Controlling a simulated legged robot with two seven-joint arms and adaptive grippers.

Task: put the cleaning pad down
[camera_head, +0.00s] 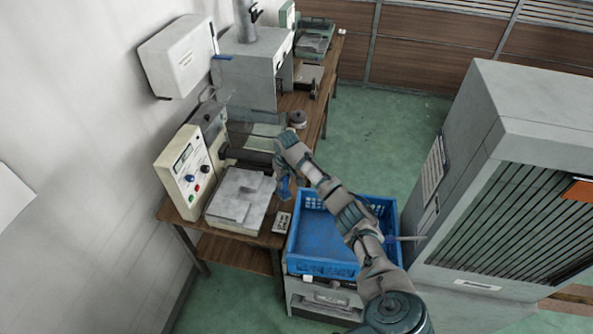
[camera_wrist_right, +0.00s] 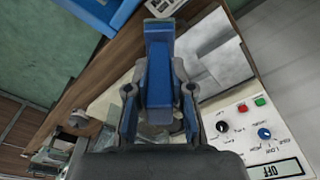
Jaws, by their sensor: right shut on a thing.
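My right gripper (camera_head: 283,178) is over the right part of the bench machine, near the blue crate. In the wrist view my right gripper (camera_wrist_right: 158,92) is shut on a blue part, which I take to be the handle of the cleaning pad (camera_wrist_right: 158,65). In the head view the pad is small and partly hidden by the gripper. The machine's light grey plate (camera_head: 238,197) lies left of the gripper. My left gripper is not in view.
The blue crate (camera_head: 318,268) stands right of the bench on a grey cabinet and looks empty where visible. A control box (camera_head: 185,172) with knobs stands left of the plate. A small light card or device (camera_head: 282,222) lies on the bench edge. A large grey cabinet (camera_head: 455,190) stands at right.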

